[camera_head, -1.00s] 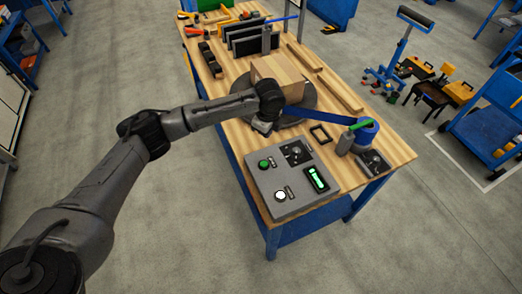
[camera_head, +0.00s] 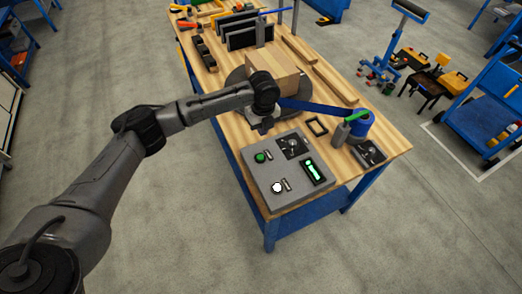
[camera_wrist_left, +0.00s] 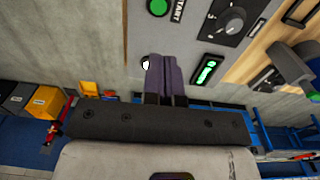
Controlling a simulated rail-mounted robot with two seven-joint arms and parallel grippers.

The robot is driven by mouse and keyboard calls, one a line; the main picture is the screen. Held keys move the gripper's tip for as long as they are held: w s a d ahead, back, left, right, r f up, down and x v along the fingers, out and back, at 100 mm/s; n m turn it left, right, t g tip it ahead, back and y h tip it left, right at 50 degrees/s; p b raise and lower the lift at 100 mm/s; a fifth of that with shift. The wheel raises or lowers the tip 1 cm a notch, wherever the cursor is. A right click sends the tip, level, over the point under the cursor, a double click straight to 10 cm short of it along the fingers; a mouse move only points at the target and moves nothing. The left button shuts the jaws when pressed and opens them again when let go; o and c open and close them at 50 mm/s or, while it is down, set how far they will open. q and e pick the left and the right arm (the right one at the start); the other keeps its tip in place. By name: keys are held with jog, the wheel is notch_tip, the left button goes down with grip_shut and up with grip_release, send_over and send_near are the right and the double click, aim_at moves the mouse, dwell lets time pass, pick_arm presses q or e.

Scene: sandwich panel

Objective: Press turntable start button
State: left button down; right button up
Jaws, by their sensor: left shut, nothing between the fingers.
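A grey control panel (camera_head: 266,177) lies on the near end of the workbench. It carries a green button (camera_head: 261,157), a white button (camera_head: 277,187), a dark dial (camera_head: 291,146) and a green-lit rocker (camera_head: 313,171). In the left wrist view the green button (camera_wrist_left: 157,7) sits beside a label reading START. The dark turntable (camera_head: 236,79) holds a cardboard box (camera_head: 272,68). My left gripper (camera_head: 263,129) is shut and empty, above the panel's far left edge and apart from the green button. Its closed fingers (camera_wrist_left: 158,62) partly cover the white button in the wrist view. My right gripper is out of view.
A blue tape roll (camera_head: 359,122) with a green-tipped tool stands right of the panel. A small black frame (camera_head: 317,126) lies behind it. Wooden strips (camera_head: 325,80) and black upright panels (camera_head: 240,30) are farther back. A blue cart (camera_head: 485,115) stands at right.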

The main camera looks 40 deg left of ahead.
aim_at(261, 156)
pick_arm(q)
jog(key=f, duration=1.3)
jog(key=shift+s+f+b, duration=0.2)
jog(key=shift+f+b, duration=0.1)
jog(key=shift+b, duration=0.1)
jog(key=shift+a+f, duration=0.1)
jog(key=shift+f, duration=0.15)
